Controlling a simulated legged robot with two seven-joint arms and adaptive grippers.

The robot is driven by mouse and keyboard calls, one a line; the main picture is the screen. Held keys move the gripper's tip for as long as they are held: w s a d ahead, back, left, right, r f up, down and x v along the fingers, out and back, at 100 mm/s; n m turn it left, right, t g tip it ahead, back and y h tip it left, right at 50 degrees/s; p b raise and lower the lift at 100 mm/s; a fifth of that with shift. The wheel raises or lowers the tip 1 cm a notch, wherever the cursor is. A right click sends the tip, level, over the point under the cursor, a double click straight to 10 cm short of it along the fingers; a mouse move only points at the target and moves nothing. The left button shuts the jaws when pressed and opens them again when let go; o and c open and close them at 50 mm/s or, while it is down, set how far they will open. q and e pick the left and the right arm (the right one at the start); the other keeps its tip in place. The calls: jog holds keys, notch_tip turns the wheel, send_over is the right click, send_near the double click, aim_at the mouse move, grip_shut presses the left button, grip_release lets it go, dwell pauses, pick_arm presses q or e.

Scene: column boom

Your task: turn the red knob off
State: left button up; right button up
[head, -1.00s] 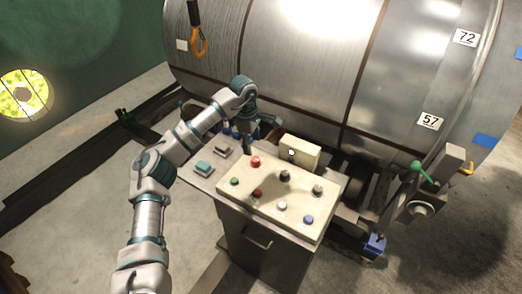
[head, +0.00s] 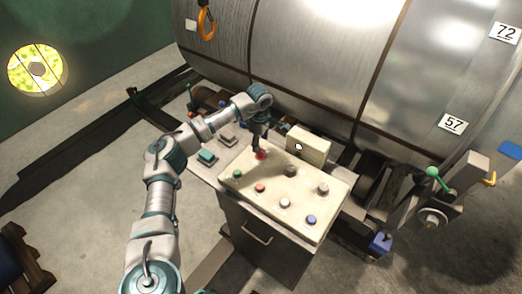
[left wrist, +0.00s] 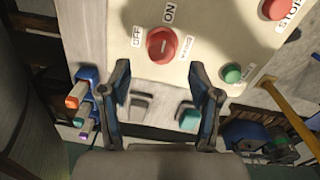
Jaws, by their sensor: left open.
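The red knob (head: 261,156) sits at the far left part of the cream control panel (head: 234,191). It shows whole in the left wrist view (left wrist: 162,46), with a pale mark on its face and labels "OFF" and "ON" around it. A third label beside it is hard to read. My left gripper (head: 259,148) is just above the knob and partly covers it in the head view. In the left wrist view its two fingers (left wrist: 163,100) are spread apart with nothing between them, and the knob lies beyond their tips. My right gripper is not in view.
A green button (head: 238,174), another red button (head: 260,188) and several other knobs and buttons share the panel. A cream box (head: 308,146) stands at its back edge. Teal and grey switches (head: 207,156) lie to the left. A large metal drum (head: 300,60) rises behind.

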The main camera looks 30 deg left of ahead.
aim_at(261, 151)
pick_arm(q)
notch_tip(261, 151, down, 5)
jog(key=shift+f, duration=0.15)
jog(key=c, duration=1.1)
